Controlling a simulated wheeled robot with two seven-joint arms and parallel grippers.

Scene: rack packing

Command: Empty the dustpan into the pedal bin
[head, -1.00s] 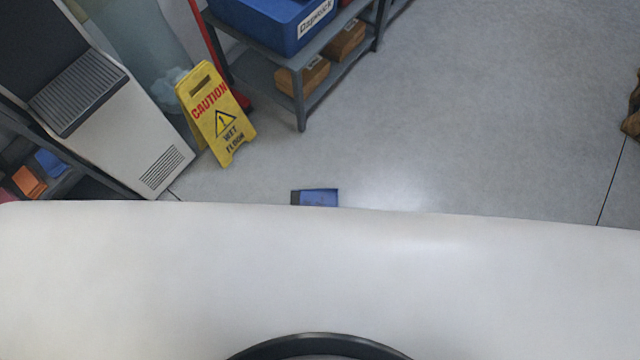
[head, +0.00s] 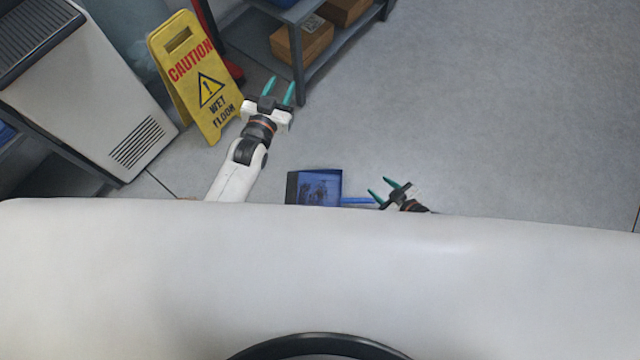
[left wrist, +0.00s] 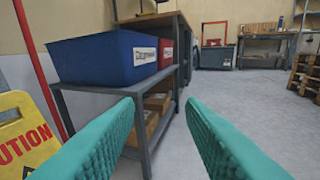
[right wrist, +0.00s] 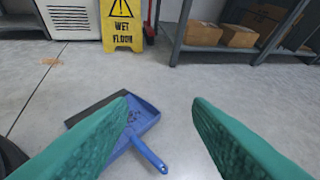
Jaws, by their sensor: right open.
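The blue dustpan (head: 320,187) lies on the floor just beyond my white body in the head view, with dark debris in its pan. Its blue handle (head: 357,200) points right toward my right gripper (head: 379,187), which is open and empty near the handle's end. In the right wrist view the dustpan (right wrist: 143,118) shows ahead between the teal fingers, its handle (right wrist: 150,156) pointing toward the camera. My left gripper (head: 279,90) is open and empty, left of and beyond the dustpan, near the caution sign. I see no pedal bin in any view.
A yellow wet-floor sign (head: 196,78) stands at the left, beside a white machine (head: 110,105). A grey shelf (head: 298,70) holding cardboard boxes (head: 303,42) is behind my left gripper. A blue bin (left wrist: 105,57) stands on that shelf. Open floor (head: 480,110) lies to the right.

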